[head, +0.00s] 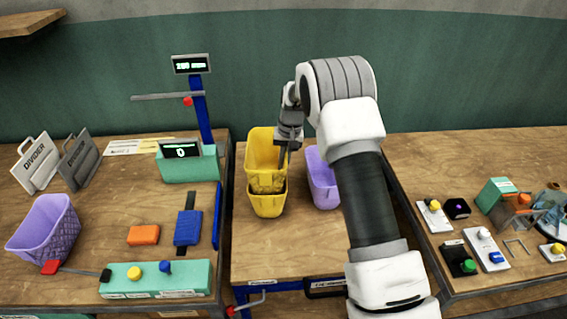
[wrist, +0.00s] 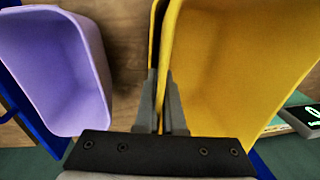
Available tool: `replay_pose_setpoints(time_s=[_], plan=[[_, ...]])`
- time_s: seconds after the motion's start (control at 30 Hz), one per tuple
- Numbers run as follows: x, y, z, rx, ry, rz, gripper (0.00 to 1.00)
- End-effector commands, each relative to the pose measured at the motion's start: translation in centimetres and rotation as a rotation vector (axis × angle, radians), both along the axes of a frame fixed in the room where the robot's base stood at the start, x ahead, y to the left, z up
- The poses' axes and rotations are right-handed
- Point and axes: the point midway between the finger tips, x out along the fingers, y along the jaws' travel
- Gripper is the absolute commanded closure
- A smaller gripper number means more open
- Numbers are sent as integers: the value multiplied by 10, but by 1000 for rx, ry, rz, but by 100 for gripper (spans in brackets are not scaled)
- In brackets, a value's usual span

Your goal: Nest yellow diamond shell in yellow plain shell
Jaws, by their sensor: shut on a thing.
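The yellow diamond shell (head: 266,183) is on the middle table, its open mouth facing up and its diamond-patterned front wall showing. The yellow plain shell (head: 268,206) shows below and in front of it; the diamond shell overlaps its opening and appears partly inside. How deep it sits is hidden. My gripper (head: 288,146) is shut on the right wall of the diamond shell. In the wrist view, my gripper's fingers (wrist: 165,108) pinch a yellow wall, with a second yellow wall (wrist: 154,45) close beside it.
A purple shell (head: 322,180) stands just right of the yellow shells, also at left in the wrist view (wrist: 50,70). Another purple patterned shell (head: 45,228) is on the left table. Press controls (head: 155,278) lie left, switch boxes (head: 485,248) right. The middle table's front is clear.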

Motion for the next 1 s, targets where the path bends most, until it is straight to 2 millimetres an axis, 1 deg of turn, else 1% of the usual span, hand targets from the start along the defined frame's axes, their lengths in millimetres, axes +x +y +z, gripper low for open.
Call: replay_pose_setpoints(time_s=[0.4,0.43,0.6,1.0], plan=[[0,0,1,0,-1,0,100],[0,0,1,0,-1,0,89],[0,0,0,0,-1,0,59],[0,0,0,0,0,0,59]])
